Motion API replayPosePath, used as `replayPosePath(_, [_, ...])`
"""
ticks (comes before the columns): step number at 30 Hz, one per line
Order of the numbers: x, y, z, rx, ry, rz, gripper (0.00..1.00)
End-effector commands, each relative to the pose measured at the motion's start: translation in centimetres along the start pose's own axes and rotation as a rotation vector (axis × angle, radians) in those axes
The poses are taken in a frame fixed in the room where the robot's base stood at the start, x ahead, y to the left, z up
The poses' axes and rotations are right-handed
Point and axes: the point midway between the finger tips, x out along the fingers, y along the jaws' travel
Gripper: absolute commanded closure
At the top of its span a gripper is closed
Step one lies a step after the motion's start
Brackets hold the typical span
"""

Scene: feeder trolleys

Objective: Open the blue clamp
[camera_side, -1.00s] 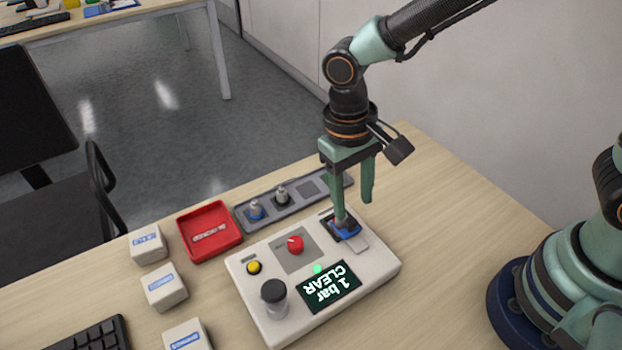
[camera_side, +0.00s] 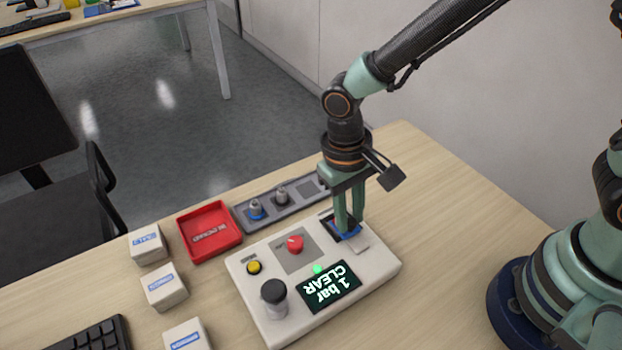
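The blue clamp (camera_side: 345,235) sits in a dark recess at the back right corner of a pale control box. Its upper part is partly hidden by my fingers. My gripper (camera_side: 349,228) points down over it, with both fingertips at the clamp. A narrow gap shows between the fingers. I cannot tell whether they grip a part of the clamp or just stand around it, nor whether the clamp is open or closed.
The control box (camera_side: 250,291) carries a red knob (camera_side: 295,244), a yellow button (camera_side: 254,267), a black-capped cylinder (camera_side: 274,298) and a screen (camera_side: 329,287) reading "1 bar CLEAR". A grey rack (camera_side: 300,191) and red tray (camera_side: 211,255) stand behind. White blocks (camera_side: 163,288) lie left.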

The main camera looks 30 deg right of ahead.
Motion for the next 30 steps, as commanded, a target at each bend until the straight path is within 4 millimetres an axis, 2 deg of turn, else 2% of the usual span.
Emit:
replayPosePath(14, [0.0, 0.3, 0.2, 0.007, -0.008, 0.004, 1.00])
replayPosePath(30, [0.3, 0.4, 2.2, 0.007, -0.010, 0.011, 1.00])
